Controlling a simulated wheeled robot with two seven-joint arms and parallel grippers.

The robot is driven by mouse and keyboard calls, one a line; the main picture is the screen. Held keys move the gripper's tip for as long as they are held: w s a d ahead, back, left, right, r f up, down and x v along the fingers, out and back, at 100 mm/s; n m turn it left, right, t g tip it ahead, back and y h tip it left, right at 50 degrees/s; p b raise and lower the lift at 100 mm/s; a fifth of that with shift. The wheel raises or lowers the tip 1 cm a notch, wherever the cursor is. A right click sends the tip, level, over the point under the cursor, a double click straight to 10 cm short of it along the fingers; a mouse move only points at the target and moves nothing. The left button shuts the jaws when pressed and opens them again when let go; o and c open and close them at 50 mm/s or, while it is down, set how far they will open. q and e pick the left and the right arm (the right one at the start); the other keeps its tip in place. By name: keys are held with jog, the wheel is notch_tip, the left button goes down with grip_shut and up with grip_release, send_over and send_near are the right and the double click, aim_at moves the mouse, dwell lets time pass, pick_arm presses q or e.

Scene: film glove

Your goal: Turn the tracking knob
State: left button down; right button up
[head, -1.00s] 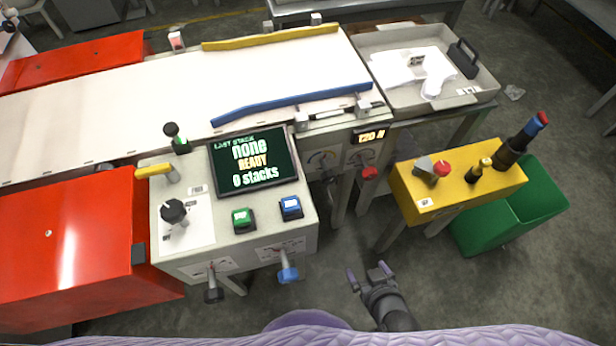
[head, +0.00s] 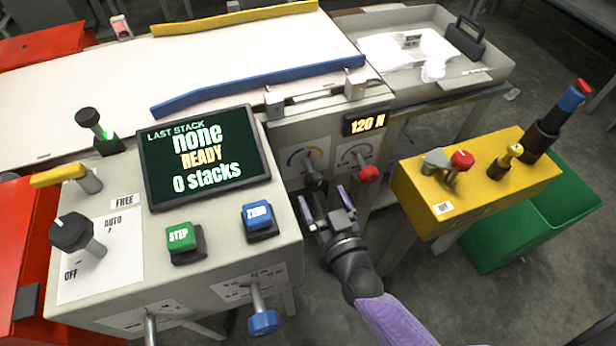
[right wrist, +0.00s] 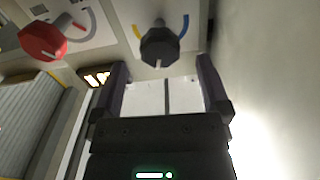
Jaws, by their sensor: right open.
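A black knob (head: 315,182) stands out from the machine's front panel under a dial with a yellow and blue arc; I cannot read a tracking label on it. It also shows in the right wrist view (right wrist: 160,48), between and beyond the fingertips. My right gripper (head: 323,198) is open and empty, its fingers pointing at the panel just in front of this knob. In the right wrist view the gripper (right wrist: 162,75) has one finger toward each side of the knob, with no clear contact. My left gripper is out of view.
A red knob (head: 368,174) sits close to the right of the black knob, under the 120 N display (head: 365,124). The control console (head: 220,215) with its screen and buttons stands close on the left. A yellow box (head: 420,190) stands to the right.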

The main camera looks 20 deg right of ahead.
aim_at(312, 175)
jog(key=w+b, duration=0.2)
jog(key=w, duration=0.4)
jog(key=shift+f, duration=0.15)
jog(key=shift+w+a, duration=0.1)
jog(key=shift+w, duration=0.15)
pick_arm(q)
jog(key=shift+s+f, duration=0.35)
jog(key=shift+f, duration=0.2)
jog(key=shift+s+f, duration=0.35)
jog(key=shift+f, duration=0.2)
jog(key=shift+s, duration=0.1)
